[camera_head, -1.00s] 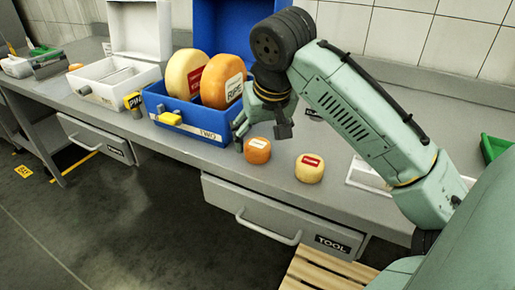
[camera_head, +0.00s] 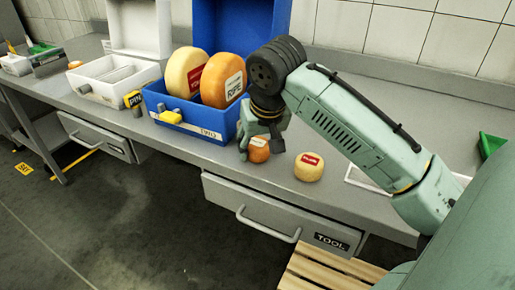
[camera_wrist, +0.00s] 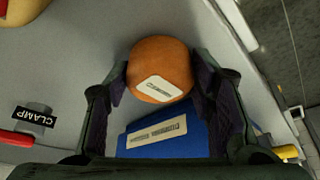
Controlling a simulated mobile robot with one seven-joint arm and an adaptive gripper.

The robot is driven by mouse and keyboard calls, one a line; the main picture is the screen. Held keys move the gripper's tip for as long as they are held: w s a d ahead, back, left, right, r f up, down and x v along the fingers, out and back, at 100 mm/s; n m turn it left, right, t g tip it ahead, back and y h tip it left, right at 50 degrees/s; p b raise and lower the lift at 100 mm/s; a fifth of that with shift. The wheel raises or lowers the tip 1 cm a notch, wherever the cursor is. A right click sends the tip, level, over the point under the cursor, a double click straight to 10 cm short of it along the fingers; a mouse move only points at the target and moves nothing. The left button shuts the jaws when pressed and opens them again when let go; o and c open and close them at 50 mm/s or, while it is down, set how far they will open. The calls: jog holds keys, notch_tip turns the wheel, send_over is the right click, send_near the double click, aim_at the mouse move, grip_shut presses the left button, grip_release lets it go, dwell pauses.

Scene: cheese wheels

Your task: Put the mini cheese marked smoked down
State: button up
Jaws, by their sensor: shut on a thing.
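A small orange mini cheese (camera_head: 259,153) with a pale label is on the counter in front of the blue box. In the wrist view the orange cheese (camera_wrist: 158,58) lies between the two dark fingers of my gripper (camera_wrist: 160,82), which is shut on it. Its label is too small to read. In the head view my gripper (camera_head: 260,138) points down over this cheese and hides its top; I see no clear gap beneath the cheese. A small yellow cheese (camera_head: 309,170) with a red label stands apart to its right.
A CLAMP label (camera_wrist: 35,117) lies at left. The counter's front edge is near.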

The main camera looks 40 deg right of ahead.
jog(key=c, duration=0.7)
jog(key=shift+o, duration=0.2)
jog(key=shift+r, duration=0.1)
